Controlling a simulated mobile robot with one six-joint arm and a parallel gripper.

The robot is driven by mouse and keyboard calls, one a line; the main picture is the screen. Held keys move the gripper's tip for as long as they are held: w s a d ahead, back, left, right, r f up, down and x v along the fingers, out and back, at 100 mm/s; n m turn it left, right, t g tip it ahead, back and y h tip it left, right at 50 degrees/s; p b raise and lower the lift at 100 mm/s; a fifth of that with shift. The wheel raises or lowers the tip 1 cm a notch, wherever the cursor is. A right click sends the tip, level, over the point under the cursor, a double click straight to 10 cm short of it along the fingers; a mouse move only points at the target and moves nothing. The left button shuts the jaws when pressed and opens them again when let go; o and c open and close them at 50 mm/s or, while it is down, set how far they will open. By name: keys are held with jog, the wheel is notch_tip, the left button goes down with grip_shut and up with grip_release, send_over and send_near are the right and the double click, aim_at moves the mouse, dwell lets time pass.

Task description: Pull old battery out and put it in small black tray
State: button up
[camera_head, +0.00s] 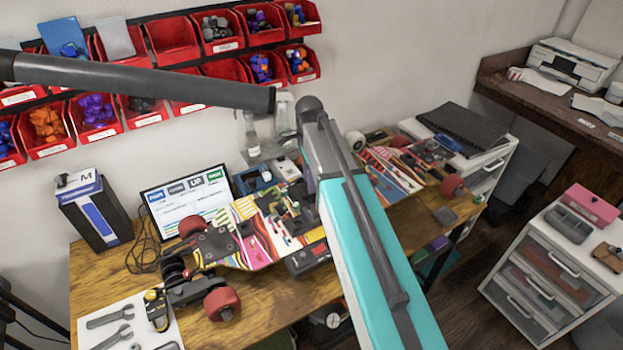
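An electric skateboard (262,242) lies upside down on the wooden workbench, its wheels up and its deck striped in many colours. My dark and turquoise arm crosses in front of its middle and hides part of it. No old battery can be made out for certain; dark parts lie in the deck's middle beside the arm. A black box with a little red on it (308,260) sits at the board's near edge, partly behind the arm; I cannot tell what it is. The small black tray cannot be picked out for certain. My gripper does not show.
A laptop-like screen (187,200) and a dark box (95,212) stand at the bench's back left. Wrenches lie on a white sheet (95,312) at the front left. Red bins (172,38) hang on the wall. A drawer unit (548,272) stands at right.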

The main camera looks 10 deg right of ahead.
jog(key=shift+r, duration=0.15)
notch_tip(320, 180, up, 14)
jog(key=b, duration=0.3)
jog(key=shift+f, duration=0.25)
dwell(0.6)
dwell(0.3)
